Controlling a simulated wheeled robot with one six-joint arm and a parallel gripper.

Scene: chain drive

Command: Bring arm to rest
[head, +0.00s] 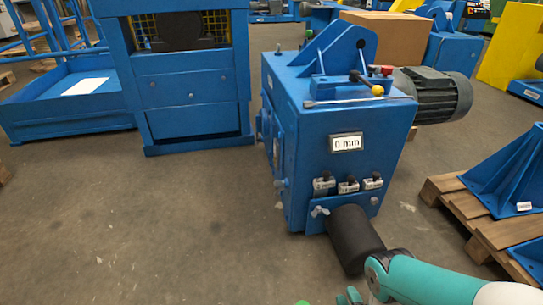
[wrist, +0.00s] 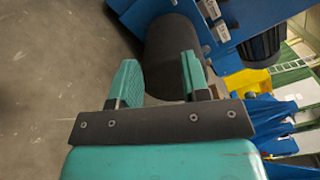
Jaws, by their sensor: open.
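My gripper (wrist: 160,78) is open and empty in the wrist view, its two teal fingers apart. A black cylinder (wrist: 172,58) shows beyond and between the fingers; I cannot tell how far it is from them. In the head view only parts of my gripper (head: 349,297) show at the bottom edge, below the cylinder (head: 352,238). My teal and white arm comes in from the lower right. The cylinder sticks out from the low front of a blue machine (head: 310,120).
The machine carries a "0 mm" plate (head: 346,143), several small labelled blocks (head: 348,185) and a grey motor (head: 432,95). A pallet (head: 485,232) with blue brackets (head: 510,175) stands at the right. A blue press (head: 190,95) stands behind left. The floor (head: 150,225) at left is clear.

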